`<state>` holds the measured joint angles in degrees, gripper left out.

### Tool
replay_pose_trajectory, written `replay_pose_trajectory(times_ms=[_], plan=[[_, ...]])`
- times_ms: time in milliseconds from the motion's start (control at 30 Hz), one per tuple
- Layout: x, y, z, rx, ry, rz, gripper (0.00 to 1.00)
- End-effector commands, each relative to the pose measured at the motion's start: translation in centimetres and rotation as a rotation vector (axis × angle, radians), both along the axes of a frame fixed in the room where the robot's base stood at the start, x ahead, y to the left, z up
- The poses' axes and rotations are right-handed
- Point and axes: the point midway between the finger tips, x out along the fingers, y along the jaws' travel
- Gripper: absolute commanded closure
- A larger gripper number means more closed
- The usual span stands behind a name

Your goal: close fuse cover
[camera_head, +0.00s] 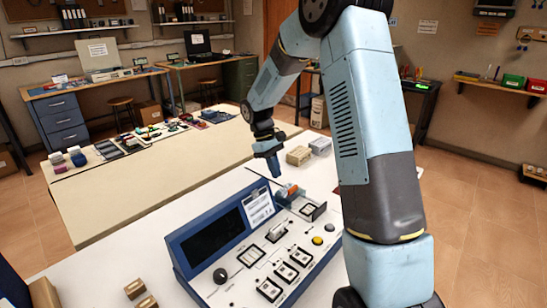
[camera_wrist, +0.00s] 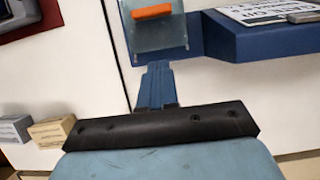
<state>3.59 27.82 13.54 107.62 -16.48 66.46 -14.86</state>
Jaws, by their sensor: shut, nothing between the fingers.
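The blue console (camera_head: 186,262) stands on the white table, with a dark screen at its left and switches on its sloped face. At its upper right end is a greyish, see-through fuse cover with an orange bar (camera_head: 290,188). The cover looks raised, but its exact angle is hard to tell. In the wrist view the fuse cover (camera_wrist: 156,37) is at the top, its orange bar near the upper edge. My gripper (camera_head: 276,170) is shut and empty, just behind and above the cover. In the wrist view its fingertips (camera_wrist: 158,66) point at the cover's lower edge; contact is unclear.
Small pale boxes (camera_head: 299,156) lie behind the console, and brown blocks (camera_head: 135,289) lie at the front left. A long table (camera_head: 110,195) stretches behind. My arm hides part of the right side.

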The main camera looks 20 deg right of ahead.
Motion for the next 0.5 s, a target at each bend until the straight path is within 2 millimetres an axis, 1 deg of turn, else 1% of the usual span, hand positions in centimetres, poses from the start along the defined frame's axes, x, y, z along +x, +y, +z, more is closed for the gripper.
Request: replay_pose_trajectory(times_ms=[33,100,200,300,500], plan=[[-0.3,-0.2,-0.9,0.0,0.003,-0.001,1.0],[-0.8,-0.6,-1.7,0.0,0.001,-0.003,1.0],[-2.1,-1.4,-1.4,0.0,0.0,-0.002,1.0],[-2.9,-2.0,-1.4,0.001,-0.001,-0.002,1.0],[-3.8,-2.5,-1.4,0.0,0.0,-0.001,1.0]])
